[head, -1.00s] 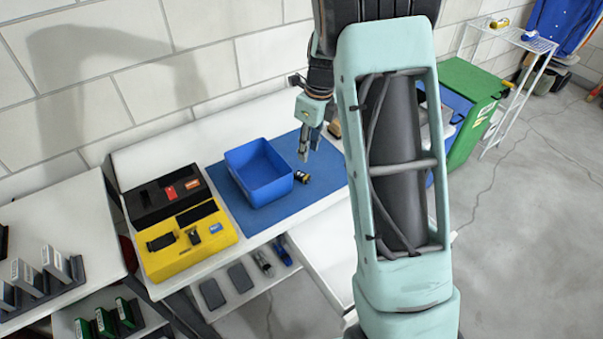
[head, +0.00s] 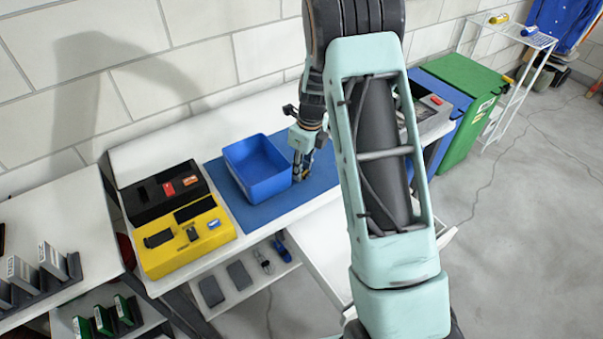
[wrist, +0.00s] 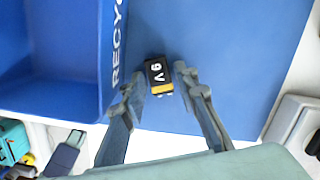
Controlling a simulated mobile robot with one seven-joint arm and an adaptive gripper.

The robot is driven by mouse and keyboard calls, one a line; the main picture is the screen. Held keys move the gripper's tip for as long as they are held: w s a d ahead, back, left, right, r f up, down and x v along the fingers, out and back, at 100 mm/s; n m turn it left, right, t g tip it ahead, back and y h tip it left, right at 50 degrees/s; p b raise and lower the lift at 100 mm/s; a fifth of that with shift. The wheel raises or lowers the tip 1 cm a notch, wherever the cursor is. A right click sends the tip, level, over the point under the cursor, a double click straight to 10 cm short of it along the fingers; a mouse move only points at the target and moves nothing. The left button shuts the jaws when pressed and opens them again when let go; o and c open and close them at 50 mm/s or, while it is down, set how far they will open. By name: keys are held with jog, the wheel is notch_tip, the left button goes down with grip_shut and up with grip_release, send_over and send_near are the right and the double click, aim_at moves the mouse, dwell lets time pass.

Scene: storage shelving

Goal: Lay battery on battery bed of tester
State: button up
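A black and gold 9 V battery (wrist: 158,74) lies on the blue mat (wrist: 215,45) beside the blue bin. In the wrist view it is between the tips of my gripper (wrist: 160,78), which is open, with a narrow gap showing on either side. In the head view my gripper (head: 300,172) is down at the mat, just right of the bin, and mostly hides the battery. The yellow tester (head: 165,262) stands on the table left of the mat. Dark recesses (head: 158,239) and a small blue display (head: 213,224) show on its top; which recess is the battery bed I cannot tell.
The blue bin (head: 240,158), lettered on its side, stands close left of my gripper. A black case (head: 140,213) with red and orange items sits behind the tester. A grey box (head: 432,120) is at the table's right end. The mat's front strip is clear.

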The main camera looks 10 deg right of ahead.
jog(key=shift+c, duration=0.5)
grip_shut()
jog(key=shift+r, duration=0.1)
jog(key=shift+r, duration=0.45)
notch_tip(320, 180, up, 2)
jog(key=shift+r, duration=0.2)
jog(key=s+d+r+p, duration=0.1)
jog(key=s+d+r, duration=0.2)
jog(key=s+r, duration=0.6)
jog(key=s, duration=0.4)
jog(key=shift+s+r, duration=0.3)
jog(key=shift+s, duration=0.05)
